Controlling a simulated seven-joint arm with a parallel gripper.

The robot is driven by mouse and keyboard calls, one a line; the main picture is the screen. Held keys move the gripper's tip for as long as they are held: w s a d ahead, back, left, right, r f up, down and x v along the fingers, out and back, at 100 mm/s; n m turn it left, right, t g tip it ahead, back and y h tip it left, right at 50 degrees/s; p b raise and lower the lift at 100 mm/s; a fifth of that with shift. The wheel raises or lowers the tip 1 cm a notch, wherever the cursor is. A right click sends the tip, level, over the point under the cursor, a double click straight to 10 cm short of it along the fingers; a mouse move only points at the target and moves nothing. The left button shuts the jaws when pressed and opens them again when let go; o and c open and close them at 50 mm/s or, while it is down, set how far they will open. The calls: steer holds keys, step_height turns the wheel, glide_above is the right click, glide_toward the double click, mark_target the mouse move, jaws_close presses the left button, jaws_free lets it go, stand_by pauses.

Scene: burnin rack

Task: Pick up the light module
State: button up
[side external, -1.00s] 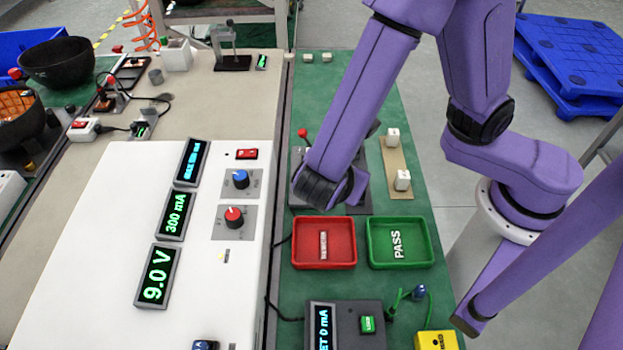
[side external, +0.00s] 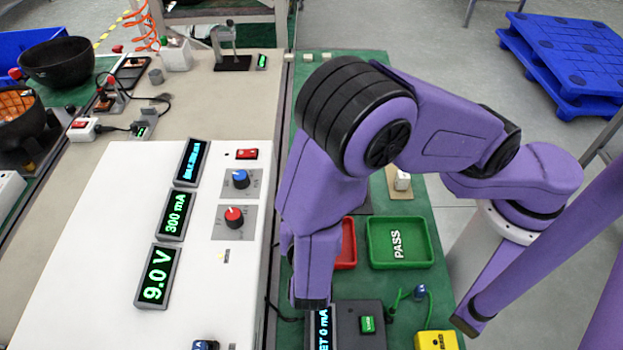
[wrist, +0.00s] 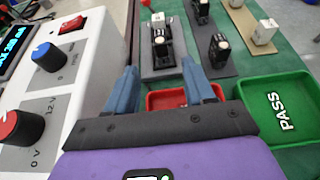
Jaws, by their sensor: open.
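A black piece with a pale top (wrist: 160,42) sits in a grey fixture (wrist: 158,72) straight ahead. I cannot tell for sure which one is the light module. In the side view my arm hides the fixture and most of this area; one white block (side external: 402,181) shows there.
A green PASS tray (side external: 400,243) lies right of the partly hidden red tray (side external: 348,245). A white panel with knobs and displays (side external: 110,240) stands to the left. A dark box with a display (side external: 360,325) and a yellow box (side external: 436,341) are at the near edge.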

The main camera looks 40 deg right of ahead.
steer(key=x, duration=1.2)
steer(key=shift+d+r, duration=0.1)
jaws_close()
